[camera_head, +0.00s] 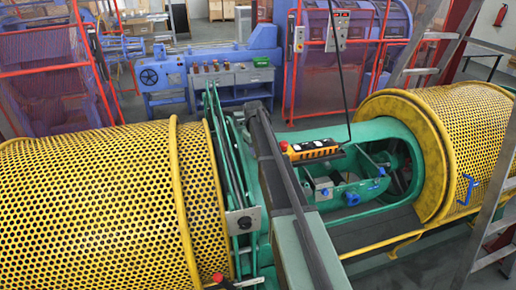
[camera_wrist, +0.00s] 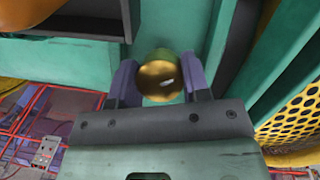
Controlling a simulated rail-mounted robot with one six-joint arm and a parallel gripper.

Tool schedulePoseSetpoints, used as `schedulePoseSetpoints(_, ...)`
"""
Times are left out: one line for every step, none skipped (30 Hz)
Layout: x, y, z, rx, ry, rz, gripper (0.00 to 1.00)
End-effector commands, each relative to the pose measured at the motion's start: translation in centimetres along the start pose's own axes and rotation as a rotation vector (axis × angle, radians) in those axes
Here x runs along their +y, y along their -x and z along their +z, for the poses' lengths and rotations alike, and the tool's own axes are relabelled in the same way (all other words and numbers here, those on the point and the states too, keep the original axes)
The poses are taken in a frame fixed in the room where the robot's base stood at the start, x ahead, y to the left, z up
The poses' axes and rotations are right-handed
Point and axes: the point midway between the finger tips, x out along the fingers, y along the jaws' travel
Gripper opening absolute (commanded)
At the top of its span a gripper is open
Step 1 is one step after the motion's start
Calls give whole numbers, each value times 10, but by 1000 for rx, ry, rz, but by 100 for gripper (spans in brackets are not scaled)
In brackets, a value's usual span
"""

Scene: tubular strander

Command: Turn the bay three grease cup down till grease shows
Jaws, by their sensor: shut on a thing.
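In the wrist view, my gripper (camera_wrist: 160,86) has its two purple-grey fingers on either side of a round brass grease cup (camera_wrist: 158,80), and it is shut on it. The cup has a shiny, domed brass face and a greenish edge at its top. It sits against a green machine frame (camera_wrist: 178,22). I cannot see any grease, and no bay number shows. I cannot make out the cup or my gripper in the head view.
Yellow perforated guards (camera_head: 95,210) stand left and right of the open green cradle (camera_head: 345,222). A ladder (camera_head: 495,220) stands at the right. In the wrist view, yellow mesh (camera_wrist: 292,122) is close on the right.

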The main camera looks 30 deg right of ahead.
Motion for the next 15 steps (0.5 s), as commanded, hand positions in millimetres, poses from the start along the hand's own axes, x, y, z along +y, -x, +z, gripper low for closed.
schedulePoseSetpoints(0, 0, 0, 0, -25, -10, 20)
schedulePoseSetpoints(1, 0, 0, 0, -43, -18, 20)
schedulePoseSetpoints(1, 0, 0, 0, -70, -29, 20)
schedulePoseSetpoints(1, 0, 0, 0, -91, -38, 20)
schedulePoseSetpoints(1, 0, 0, 0, -114, -47, 20)
schedulePoseSetpoints(1, 0, 0, 0, -146, -61, 20)
schedulePoseSetpoints(1, 0, 0, -1, -170, -71, 20)
schedulePoseSetpoints(1, 0, 1, -1, -195, -81, 20)
schedulePoseSetpoints(0, 0, 1, -1, -229, -96, 20)
schedulePoseSetpoints(0, 0, 1, -1, -256, -106, 20)
schedulePoseSetpoints(0, -1, 1, -1, -283, -117, 20)
schedulePoseSetpoints(0, -1, 1, -2, -318, -132, 20)
schedulePoseSetpoints(0, -1, 1, -2, -344, -143, 20)
schedulePoseSetpoints(0, -1, 1, -2, -370, -154, 20)
schedulePoseSetpoints(1, -1, 1, -2, -406, -168, 20)
